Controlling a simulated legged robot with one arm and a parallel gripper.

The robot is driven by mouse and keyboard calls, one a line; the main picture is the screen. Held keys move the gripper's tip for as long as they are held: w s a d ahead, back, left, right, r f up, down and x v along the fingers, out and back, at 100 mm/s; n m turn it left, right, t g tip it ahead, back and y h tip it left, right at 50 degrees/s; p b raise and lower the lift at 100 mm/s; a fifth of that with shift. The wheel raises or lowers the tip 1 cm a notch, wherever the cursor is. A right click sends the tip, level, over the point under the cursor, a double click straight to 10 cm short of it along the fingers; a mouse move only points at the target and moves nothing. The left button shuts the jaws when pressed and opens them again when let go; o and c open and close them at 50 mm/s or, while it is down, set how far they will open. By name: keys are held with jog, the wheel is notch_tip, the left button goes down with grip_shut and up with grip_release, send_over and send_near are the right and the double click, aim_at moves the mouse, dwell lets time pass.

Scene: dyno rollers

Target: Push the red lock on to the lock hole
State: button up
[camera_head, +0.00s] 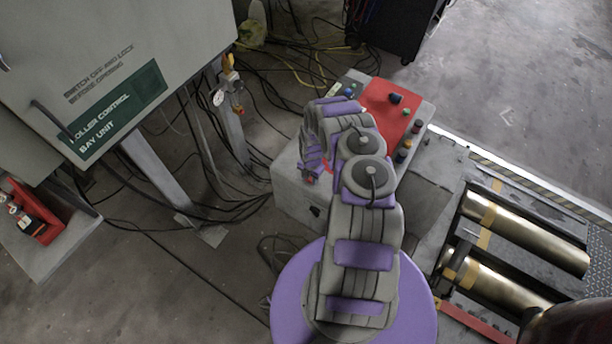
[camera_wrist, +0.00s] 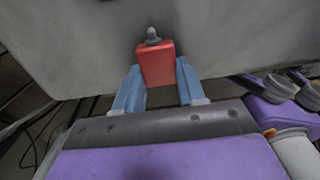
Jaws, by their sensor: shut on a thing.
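The red lock (camera_wrist: 157,66) sits between the two blue fingers of my gripper (camera_wrist: 159,72) in the wrist view. My gripper is shut on it. A grey rounded piece (camera_wrist: 153,37) sticks out of the lock's far end, toward a plain grey surface. I cannot tell whether it touches that surface. In the head view my gripper (camera_head: 312,178) is low beside the left face of the grey control box (camera_head: 291,190), partly hidden by my arm. A dark mark (camera_head: 315,211) shows on that face; I cannot tell if it is the lock hole.
The control box has a red panel (camera_head: 385,105) with several buttons on top. A grey cabinet (camera_head: 110,60) stands at left. Cables (camera_head: 200,165) cover the floor between them. Metal rollers (camera_head: 525,235) lie at right. A red case (camera_head: 30,215) is at far left.

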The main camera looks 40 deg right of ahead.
jog(key=shift+d+f, duration=0.1)
jog(key=shift+d, duration=0.2)
jog(key=o, duration=0.6)
jog(key=shift+a, duration=0.1)
jog(key=o, duration=0.5)
jog(key=shift+a+r, duration=0.2)
jog(key=shift+a, duration=0.3)
jog(key=shift+o, duration=0.2)
jog(key=shift+d, duration=0.45)
jog(key=shift+d+r, duration=0.1)
jog(key=shift+r, duration=0.15)
notch_tip(320, 180, up, 17)
jog(key=p, duration=0.8)
jog(key=shift+a+f, duration=0.15)
jog(key=shift+a, duration=0.3)
jog(key=shift+w+d, duration=0.1)
jog(key=shift+d, duration=0.05)
